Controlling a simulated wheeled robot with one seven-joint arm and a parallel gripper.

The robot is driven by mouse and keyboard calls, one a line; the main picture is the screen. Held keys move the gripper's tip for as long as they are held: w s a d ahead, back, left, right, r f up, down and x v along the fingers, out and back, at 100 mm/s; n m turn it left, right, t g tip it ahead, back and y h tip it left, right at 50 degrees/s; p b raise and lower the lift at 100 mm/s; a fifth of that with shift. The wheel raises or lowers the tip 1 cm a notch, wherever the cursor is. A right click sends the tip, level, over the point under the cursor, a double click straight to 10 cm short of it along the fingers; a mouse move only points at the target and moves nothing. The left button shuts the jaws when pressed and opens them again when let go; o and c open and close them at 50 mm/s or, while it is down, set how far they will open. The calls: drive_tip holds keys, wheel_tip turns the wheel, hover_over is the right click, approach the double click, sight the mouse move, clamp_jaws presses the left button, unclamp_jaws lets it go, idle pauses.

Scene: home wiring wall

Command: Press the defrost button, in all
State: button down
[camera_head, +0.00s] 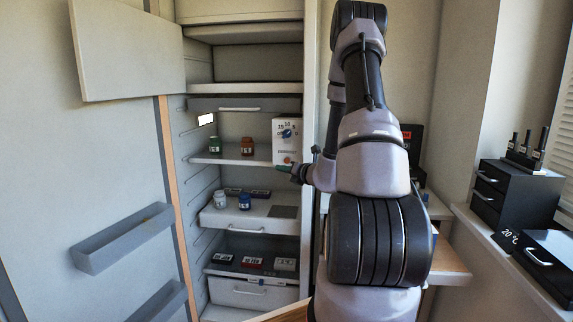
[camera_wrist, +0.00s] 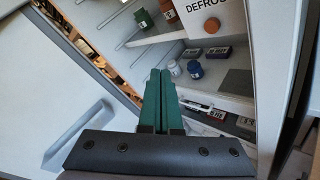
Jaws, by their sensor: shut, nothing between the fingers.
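The defrost button is a round orange-brown knob (camera_wrist: 212,25) on a white panel (camera_wrist: 232,50), below black lettering that reads "DEFROS" before the picture edge cuts it. In the head view the white control box (camera_head: 286,146) with a blue dial stands at the right side of the open fridge; the button is too small to make out surely there. My gripper (camera_wrist: 161,74) is shut and empty, its green fingers side by side. In the wrist view its tips lie below and left of the button, apart from it in the picture. In the head view my gripper (camera_head: 283,168) is at the box's lower edge.
A green jar (camera_head: 214,145) and a brown jar (camera_head: 247,146) stand on the shelf left of the box. White and blue jars (camera_head: 244,201) stand on the shelf below. The fridge door (camera_head: 85,180) is open at left. A black drawer unit (camera_head: 515,195) stands at right.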

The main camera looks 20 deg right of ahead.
sight(288, 163)
drive_tip(key=shift+s+d+f+m, duration=0.1)
drive_tip(key=shift+d+f+m, duration=0.2)
drive_tip(key=shift+d+f, duration=0.1)
drive_tip(key=shift+r, duration=0.1)
drive_tip(key=shift+w+d, duration=0.8)
drive_tip(key=shift+w, duration=0.4)
drive_tip(key=shift+w+d, duration=0.85)
drive_tip(key=shift+w, duration=0.4)
drive_tip(key=shift+w+d, duration=0.8)
drive_tip(key=shift+w, duration=0.4)
drive_tip(key=shift+w+d, duration=0.2)
drive_tip(key=shift+w, duration=0.15)
drive_tip(key=shift+w+d, duration=0.25)
drive_tip(key=shift+w, duration=0.15)
drive_tip(key=shift+s, duration=0.15)
drive_tip(key=shift+s+a, duration=0.45)
drive_tip(key=shift+s, duration=0.15)
